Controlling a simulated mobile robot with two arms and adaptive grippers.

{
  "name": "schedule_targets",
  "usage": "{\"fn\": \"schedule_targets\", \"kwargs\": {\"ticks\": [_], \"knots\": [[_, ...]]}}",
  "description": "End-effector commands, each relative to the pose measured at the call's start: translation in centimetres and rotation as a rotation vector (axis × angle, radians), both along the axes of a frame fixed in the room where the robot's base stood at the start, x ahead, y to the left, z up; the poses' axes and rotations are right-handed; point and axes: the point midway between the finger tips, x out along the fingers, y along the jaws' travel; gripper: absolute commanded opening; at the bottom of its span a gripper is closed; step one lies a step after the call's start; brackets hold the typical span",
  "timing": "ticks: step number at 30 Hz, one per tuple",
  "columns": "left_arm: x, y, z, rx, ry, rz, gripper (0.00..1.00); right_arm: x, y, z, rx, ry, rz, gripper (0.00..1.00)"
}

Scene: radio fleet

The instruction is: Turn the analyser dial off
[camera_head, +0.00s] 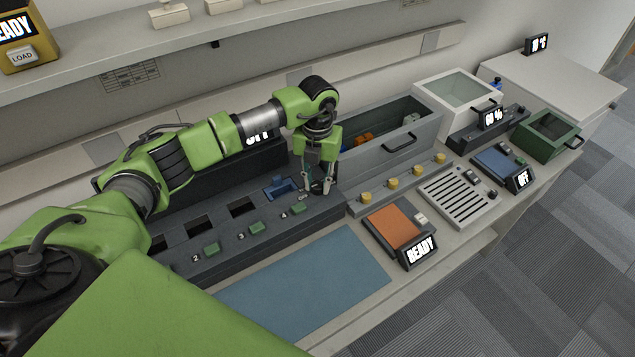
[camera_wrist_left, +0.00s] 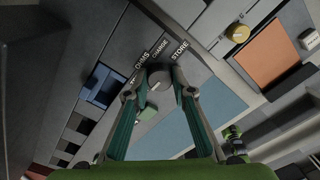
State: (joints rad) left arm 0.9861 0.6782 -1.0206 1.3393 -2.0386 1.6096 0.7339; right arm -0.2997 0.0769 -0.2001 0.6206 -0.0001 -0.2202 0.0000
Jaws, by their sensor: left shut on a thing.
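The analyser (camera_head: 335,205) is a long dark grey unit with numbered slots and green buttons. My left gripper (camera_head: 317,188) points down at the right end of the unit. In the wrist view its fingers (camera_wrist_left: 159,93) are shut on the dial, one on each side. In the head view the dial is hidden by the fingers.
A blue block (camera_head: 280,187) sits in the slot beside the gripper. A grey open bin (camera_head: 375,150) stands behind it, and yellow knobs (camera_head: 392,184) line the right. An orange-topped READY device (camera_head: 393,226) and a bare blue mat (camera_head: 310,285) lie in front. A display behind my arm is partly hidden.

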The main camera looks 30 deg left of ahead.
Motion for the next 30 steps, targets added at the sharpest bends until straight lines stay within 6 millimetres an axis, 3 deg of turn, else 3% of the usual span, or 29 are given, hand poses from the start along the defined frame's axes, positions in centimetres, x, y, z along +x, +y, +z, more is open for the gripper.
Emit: {"fn": "schedule_targets", "kwargs": {"ticks": [20, 21, 22, 30], "knots": [[0.07, 0.06, 0.10, 0.000, -0.002, 0.064, 0.02, -0.02, -0.26, -0.13, -0.003, 0.000, 0.000, 0.00], [0.07, 0.06, 0.10, 0.000, -0.002, 0.064, 0.33, -0.03, -0.29, -0.13, -0.003, 0.000, 0.001, 0.00], [0.07, 0.06, 0.10, 0.000, -0.002, 0.064, 0.40, -0.02, -0.32, -0.13, -0.004, 0.000, 0.001, 0.00], [0.02, 0.04, 0.04, 0.000, -0.001, 0.062, 0.40, -0.04, -0.45, -0.14, -0.005, 0.001, 0.001, 0.00]]}}
